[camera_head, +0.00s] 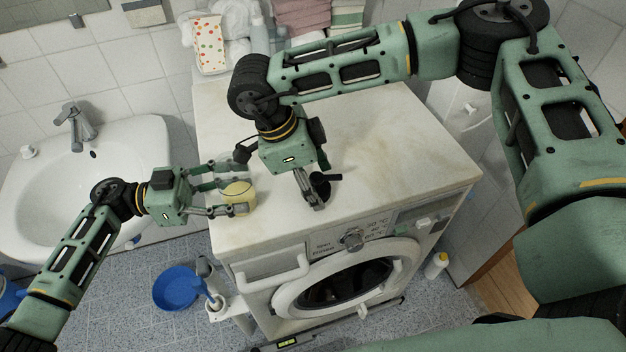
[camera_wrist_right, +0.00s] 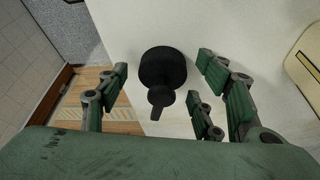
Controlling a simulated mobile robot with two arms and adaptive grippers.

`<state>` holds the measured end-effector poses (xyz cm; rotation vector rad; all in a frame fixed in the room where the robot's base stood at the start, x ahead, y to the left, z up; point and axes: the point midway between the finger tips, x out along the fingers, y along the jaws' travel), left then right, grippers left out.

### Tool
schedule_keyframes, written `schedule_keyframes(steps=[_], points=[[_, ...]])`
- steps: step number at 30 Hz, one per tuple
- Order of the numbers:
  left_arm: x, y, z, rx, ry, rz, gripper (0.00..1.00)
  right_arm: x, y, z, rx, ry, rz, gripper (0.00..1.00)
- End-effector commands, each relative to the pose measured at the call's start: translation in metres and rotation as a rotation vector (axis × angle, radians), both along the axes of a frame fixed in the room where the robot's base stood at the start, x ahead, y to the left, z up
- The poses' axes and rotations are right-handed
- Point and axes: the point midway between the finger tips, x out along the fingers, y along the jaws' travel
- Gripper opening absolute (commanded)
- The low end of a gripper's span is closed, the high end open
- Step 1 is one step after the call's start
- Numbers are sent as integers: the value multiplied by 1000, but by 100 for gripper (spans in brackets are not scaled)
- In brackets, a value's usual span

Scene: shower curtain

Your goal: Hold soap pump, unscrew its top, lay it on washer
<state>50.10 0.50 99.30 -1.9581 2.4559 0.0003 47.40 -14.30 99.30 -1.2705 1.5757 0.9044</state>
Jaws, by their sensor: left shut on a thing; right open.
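The soap pump's body (camera_head: 238,194) is a pale yellow bottle at the front left of the washer top (camera_head: 375,130). My left gripper (camera_head: 238,191) is shut around it from the left. The black pump top (camera_head: 321,185) is apart from the bottle, to its right, over the washer's front part. In the right wrist view the pump top (camera_wrist_right: 163,70) lies between the spread fingers, its spout towards the palm, against the pale washer surface. My right gripper (camera_head: 312,195) is open, its fingers just beside the top. Whether they touch it I cannot tell.
A sink (camera_head: 60,190) with a tap stands at the left. Towels (camera_head: 303,14) and bottles are at the back. A blue basin (camera_head: 176,288) is on the floor.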

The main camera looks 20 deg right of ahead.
Motion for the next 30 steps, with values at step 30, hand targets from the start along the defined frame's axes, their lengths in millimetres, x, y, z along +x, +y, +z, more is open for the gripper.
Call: schedule_keyframes(steps=[30], points=[[0, 1, -2, 4, 1, 1, 4, 9, 39, 120, 2, -2, -1, 60]])
